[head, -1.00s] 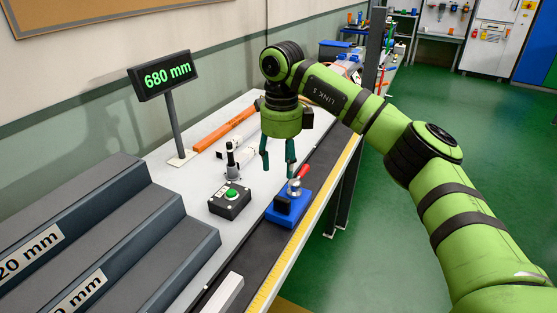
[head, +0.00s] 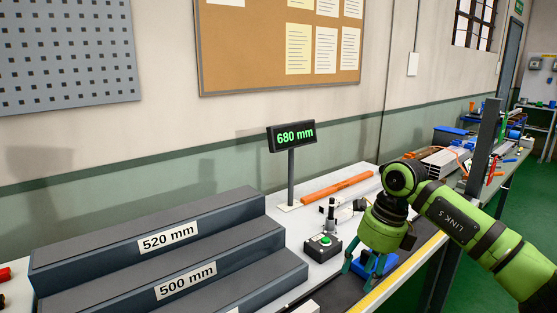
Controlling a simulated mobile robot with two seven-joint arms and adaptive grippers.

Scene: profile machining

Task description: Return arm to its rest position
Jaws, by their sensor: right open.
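My right arm reaches in from the right side in the head view. The gripper partly hides the block. My left gripper is not in view.
A black box with a green button (head: 323,248) stands left of the gripper. A 680 mm display (head: 292,136) stands behind it. Grey steps labelled 520 mm (head: 168,237) and 500 mm fill the left. An orange bar (head: 338,186) and a dark post (head: 483,142) are farther back.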

